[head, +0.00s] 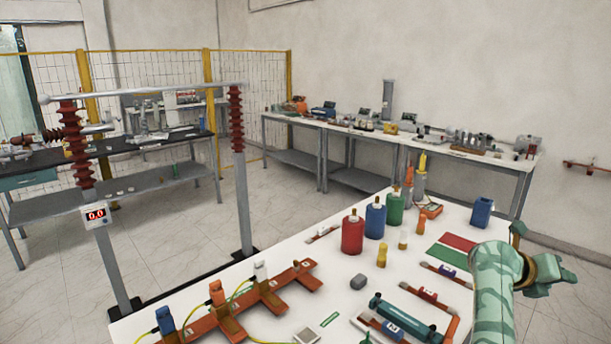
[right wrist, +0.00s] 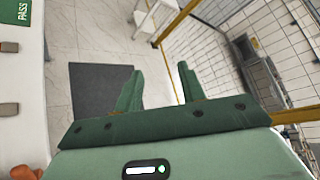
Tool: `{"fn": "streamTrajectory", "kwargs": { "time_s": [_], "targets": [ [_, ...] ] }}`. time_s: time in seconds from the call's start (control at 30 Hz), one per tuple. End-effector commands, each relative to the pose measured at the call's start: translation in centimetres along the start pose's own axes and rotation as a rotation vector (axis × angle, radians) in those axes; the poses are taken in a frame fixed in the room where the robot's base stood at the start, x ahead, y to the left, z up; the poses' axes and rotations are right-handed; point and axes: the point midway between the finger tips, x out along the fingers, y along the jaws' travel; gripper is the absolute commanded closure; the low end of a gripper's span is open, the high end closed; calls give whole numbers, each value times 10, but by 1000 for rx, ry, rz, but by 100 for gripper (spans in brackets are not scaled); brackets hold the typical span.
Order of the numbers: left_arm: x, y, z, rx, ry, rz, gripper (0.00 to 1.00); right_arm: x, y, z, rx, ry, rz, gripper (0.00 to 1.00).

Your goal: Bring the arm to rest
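My right arm (head: 494,291), mint green with a camouflage pattern, rises at the lower right of the head view, over the right edge of the white table. In the right wrist view my right gripper (right wrist: 160,70) shows two green fingers set wide apart. Nothing is between them, and bare tiled floor and a dark mat lie beyond. My left gripper is not in view.
The white table (head: 300,247) carries red (head: 352,234), blue (head: 375,219) and green (head: 396,208) bottles, a brown branched rack (head: 272,300) and a teal tool (head: 408,312). A metal frame with red insulators (head: 236,120) stands behind left. Floor right of the table is clear.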

Motion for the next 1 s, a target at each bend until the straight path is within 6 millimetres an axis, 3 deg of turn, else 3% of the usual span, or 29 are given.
{"fn": "streamTrajectory", "kwargs": {
  "time_s": [0.03, 0.1, 0.17, 0.27, 0.37, 0.47, 0.53, 0.63, 0.77, 0.8, 1.0],
  "targets": [
    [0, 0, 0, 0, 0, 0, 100, -1, -21, 6, -95, -134, -135, 60],
    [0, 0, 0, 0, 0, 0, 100, -17, -45, 22, -249, -336, -319, 60],
    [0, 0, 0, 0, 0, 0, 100, -41, -55, 35, -396, -505, -464, 60],
    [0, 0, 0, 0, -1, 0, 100, -93, -49, 46, -665, -780, -676, 60],
    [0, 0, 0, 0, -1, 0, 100, -149, -19, 38, -962, -1038, -851, 60],
    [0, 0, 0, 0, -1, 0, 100, -196, 25, 7, -1287, -1273, -988, 60],
    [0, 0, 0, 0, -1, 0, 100, -220, 57, -27, -1526, -1416, -1061, 60],
    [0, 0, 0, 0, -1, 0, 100, -238, 95, -89, -1886, -1581, -1132, 60],
    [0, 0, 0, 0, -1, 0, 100, -238, 117, -177, -2364, -1707, -1161, 60],
    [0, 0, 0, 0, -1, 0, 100, -234, 117, -200, 2337, 1613, 1082, 60],
    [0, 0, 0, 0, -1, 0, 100, -211, 93, -284, 2210, 1226, 783, 60]
  ]
}}
